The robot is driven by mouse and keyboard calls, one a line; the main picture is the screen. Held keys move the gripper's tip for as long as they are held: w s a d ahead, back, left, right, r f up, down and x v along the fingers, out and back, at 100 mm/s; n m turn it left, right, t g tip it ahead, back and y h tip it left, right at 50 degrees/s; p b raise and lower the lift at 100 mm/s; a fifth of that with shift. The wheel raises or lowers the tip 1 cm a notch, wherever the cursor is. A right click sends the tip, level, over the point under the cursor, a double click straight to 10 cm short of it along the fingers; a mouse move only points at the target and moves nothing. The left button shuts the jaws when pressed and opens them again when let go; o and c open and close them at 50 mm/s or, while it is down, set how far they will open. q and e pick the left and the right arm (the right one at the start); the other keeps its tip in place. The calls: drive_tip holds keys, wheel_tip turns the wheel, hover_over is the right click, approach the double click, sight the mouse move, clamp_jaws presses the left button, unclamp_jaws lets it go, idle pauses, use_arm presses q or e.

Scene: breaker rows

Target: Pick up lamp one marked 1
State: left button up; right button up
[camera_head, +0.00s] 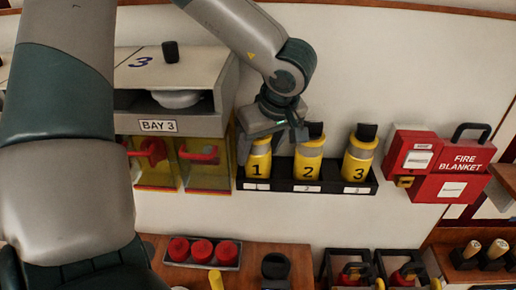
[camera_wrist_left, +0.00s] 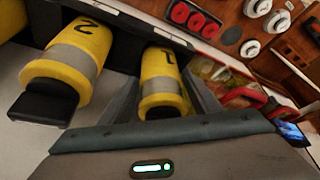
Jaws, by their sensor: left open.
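Lamp one (camera_head: 258,163) is a yellow cylinder with a grey band and a black 1, upright in the left slot of a black wall rack (camera_head: 318,187). My left gripper (camera_head: 271,145) comes down over its top and is open, one finger on each side. In the left wrist view, lamp one (camera_wrist_left: 161,80) lies between the two fingers (camera_wrist_left: 160,105); I cannot tell whether they touch it. My right gripper is not in view.
The BAY 3 cabinet (camera_head: 158,127) with red handles is close left of lamp one. A red fire blanket box (camera_head: 458,165) hangs right of the rack. Below, a wooden table (camera_head: 245,255) bears a tray of red round pieces (camera_head: 202,250). White wall shows above the rack.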

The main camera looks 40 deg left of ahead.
use_arm(q)
drive_tip(key=shift+a+f, duration=0.25)
drive_tip(key=shift+f, duration=0.4)
drive_tip(key=shift+r, duration=0.1)
drive_tip(key=c, duration=1.2)
drive_tip(key=shift+r, duration=0.15)
